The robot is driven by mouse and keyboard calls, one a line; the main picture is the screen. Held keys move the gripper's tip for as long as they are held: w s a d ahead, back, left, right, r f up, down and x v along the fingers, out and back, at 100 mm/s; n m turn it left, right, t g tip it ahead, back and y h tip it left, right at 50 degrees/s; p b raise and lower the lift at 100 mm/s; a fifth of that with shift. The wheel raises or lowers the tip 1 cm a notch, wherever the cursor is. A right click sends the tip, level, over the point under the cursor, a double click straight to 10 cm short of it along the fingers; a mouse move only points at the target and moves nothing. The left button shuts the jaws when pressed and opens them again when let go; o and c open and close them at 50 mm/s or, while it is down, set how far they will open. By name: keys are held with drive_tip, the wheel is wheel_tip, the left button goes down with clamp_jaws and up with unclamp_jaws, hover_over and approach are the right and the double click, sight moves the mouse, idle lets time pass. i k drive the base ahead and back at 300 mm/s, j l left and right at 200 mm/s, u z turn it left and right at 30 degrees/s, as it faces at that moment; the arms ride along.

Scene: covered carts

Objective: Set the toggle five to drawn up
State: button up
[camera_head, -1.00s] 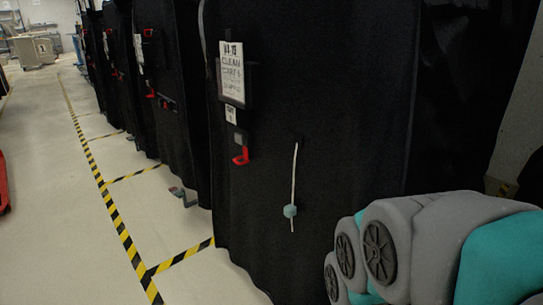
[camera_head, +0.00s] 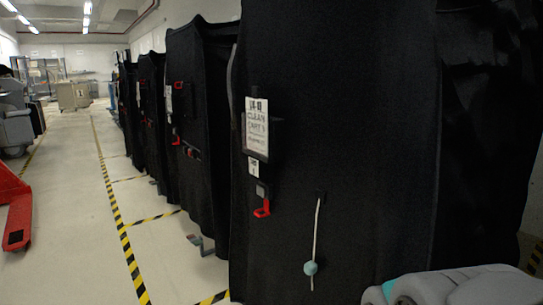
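A thin pale cord (camera_head: 316,232) hangs on the front of the nearest black cart cover (camera_head: 340,110). A round teal toggle bead (camera_head: 310,268) sits low on the cord, with a short tail of cord below it. No number shows on the toggle itself. My gripper is not in view. Only a grey and teal part of my arm (camera_head: 460,288) shows at the bottom right, to the right of the toggle and apart from it.
A white sign (camera_head: 256,129), a small label (camera_head: 254,167) and a red hook (camera_head: 262,208) are on the cover, left of the cord. More covered carts stand behind. A red pallet-truck-like object (camera_head: 17,212) is at the left. The floor aisle (camera_head: 75,235) between is clear.

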sight(310, 269)
drive_tip(key=l+u, duration=0.2)
drive_tip(key=u, duration=0.15)
drive_tip(key=k+l+u, duration=0.1)
drive_tip(key=l+u, duration=0.35)
drive_tip(key=u, duration=0.25)
drive_tip(key=k, duration=0.05)
